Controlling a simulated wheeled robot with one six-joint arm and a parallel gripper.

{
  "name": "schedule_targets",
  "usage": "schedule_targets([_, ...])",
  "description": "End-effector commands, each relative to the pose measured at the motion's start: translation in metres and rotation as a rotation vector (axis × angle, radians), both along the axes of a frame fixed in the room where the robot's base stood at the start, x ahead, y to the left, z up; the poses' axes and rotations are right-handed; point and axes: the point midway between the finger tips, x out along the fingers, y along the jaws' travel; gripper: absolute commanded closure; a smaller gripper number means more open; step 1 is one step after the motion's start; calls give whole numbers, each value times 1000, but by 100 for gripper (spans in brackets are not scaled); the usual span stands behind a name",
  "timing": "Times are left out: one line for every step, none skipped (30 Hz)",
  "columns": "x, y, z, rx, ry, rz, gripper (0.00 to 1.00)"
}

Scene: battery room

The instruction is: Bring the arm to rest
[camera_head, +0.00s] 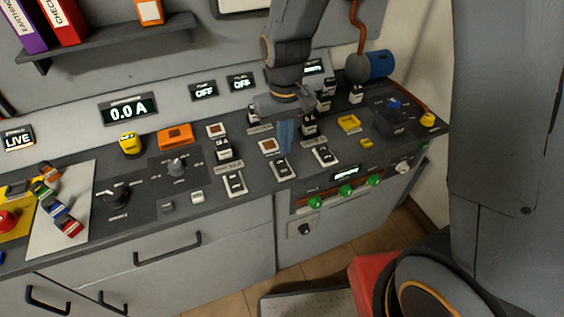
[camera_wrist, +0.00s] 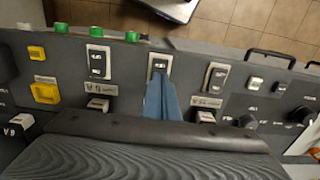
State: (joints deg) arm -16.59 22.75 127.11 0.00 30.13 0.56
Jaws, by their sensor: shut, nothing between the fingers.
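My gripper (camera_head: 286,136) hangs pointing down over the middle of the control desk (camera_head: 80,217) in the head view. Its blue fingers are together, with nothing between them. In the wrist view the blue fingers (camera_wrist: 161,100) point at a white-framed rocker switch (camera_wrist: 159,64) on the desk's front row. Whether the fingertips touch the desk or the switch I cannot tell. My arm comes down from the top of the head view and hides part of the desk's back panel.
White-framed switches stand on both sides, such as one at the left (camera_head: 223,150). An orange block (camera_head: 175,136), a yellow knob (camera_head: 130,144) and a red button (camera_head: 8,220) stand further left. A blue cylinder (camera_head: 381,64) is at the back right. Floor (camera_head: 300,262) shows before the desk.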

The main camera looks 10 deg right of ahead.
Motion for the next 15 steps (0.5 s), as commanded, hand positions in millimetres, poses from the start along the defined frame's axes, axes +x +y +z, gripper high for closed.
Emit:
schedule_targets([0, 0, 0, 0, 1, 0, 100])
schedule_targets([0, 0, -1, 0, 1, 0, 100])
schedule_targets([0, 0, -1, 0, 1, 0, 100])
schedule_targets([0, 0, -1, 0, 0, 0, 100])
schedule_targets([0, 0, -1, 0, 1, 0, 100])
schedule_targets([0, 0, -1, 0, 1, 0, 100])
schedule_targets([0, 0, -1, 0, 1, 0, 100])
schedule_targets([0, 0, -1, 0, 0, 0, 100])
schedule_targets([0, 0, -1, 0, 0, 0, 100])
schedule_targets([0, 0, -1, 0, 0, 0, 100])
schedule_targets([0, 0, -1, 0, 0, 0, 100])
schedule_targets([0, -1, -1, 0, 0, -1, 100])
schedule_targets([0, -3, 0, 1, -2, -5, 100])
schedule_targets([-1, -6, 0, 1, -5, -10, 100])
schedule_targets([-3, -12, 1, 3, -10, -22, 100])
